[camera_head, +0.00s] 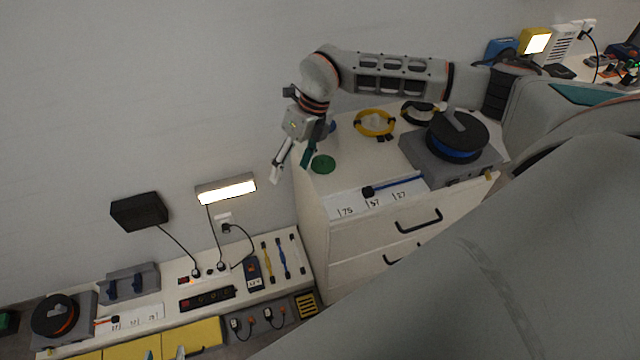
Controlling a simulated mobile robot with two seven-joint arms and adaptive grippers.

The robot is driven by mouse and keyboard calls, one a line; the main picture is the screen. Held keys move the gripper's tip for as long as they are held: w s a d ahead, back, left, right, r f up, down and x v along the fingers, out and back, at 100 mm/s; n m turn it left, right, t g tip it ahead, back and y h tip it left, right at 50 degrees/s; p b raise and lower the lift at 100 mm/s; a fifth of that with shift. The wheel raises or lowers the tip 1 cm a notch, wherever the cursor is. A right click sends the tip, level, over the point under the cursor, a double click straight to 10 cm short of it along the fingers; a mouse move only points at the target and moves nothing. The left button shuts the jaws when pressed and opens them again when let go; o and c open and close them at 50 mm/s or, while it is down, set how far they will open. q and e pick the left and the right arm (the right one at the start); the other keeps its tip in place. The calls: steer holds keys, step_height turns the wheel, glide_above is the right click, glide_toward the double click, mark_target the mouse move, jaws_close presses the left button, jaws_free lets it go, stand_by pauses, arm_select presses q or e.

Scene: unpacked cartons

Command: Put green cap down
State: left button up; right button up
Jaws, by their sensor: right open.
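The green cap (323,164) is a flat dark-green disc. It lies on the white drawer cabinet's top (345,172), close to its left edge. My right gripper (294,163) hangs at the left end of the arm that comes in from the right. Its pale finger and teal finger are spread apart with nothing between them. The teal finger is just left of the cap, and the pale one is out past the cabinet's edge. Two tips of my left gripper (165,353) show at the bottom edge, apart from each other; the rest is cut off.
On the cabinet stand a yellow cable coil (374,123), a black coil and a grey unit (470,168) with a black-and-blue spool. A lower bench (165,290) at left holds cables, a power strip and boxes. My grey body covers the lower right.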

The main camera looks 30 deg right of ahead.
steer(key=s+a+g+y, duration=0.1)
steer(key=s+a+y, duration=0.3)
steer(key=a, duration=0.6)
steer(key=s+a+y, duration=0.4)
steer(key=a, duration=0.6)
steer(key=a+r+m+t+y, duration=0.6)
steer(key=a+r+m, duration=0.15)
steer(key=m, duration=0.25)
steer(key=w+d+f+m+t+h, duration=0.2)
steer(key=d+f+m+t+h, duration=0.75)
steer(key=m, duration=0.65)
steer(key=s+d+f+m+g+h, duration=0.4)
steer(key=s+d+f+m, duration=0.4)
steer(key=s+d+f, duration=0.5)
step_height(320, 180, down, 3)
steer(key=shift+s+d+f+m+h, duration=0.2)
steer(key=shift+m+h, duration=0.2)
steer(key=shift+h, duration=0.45)
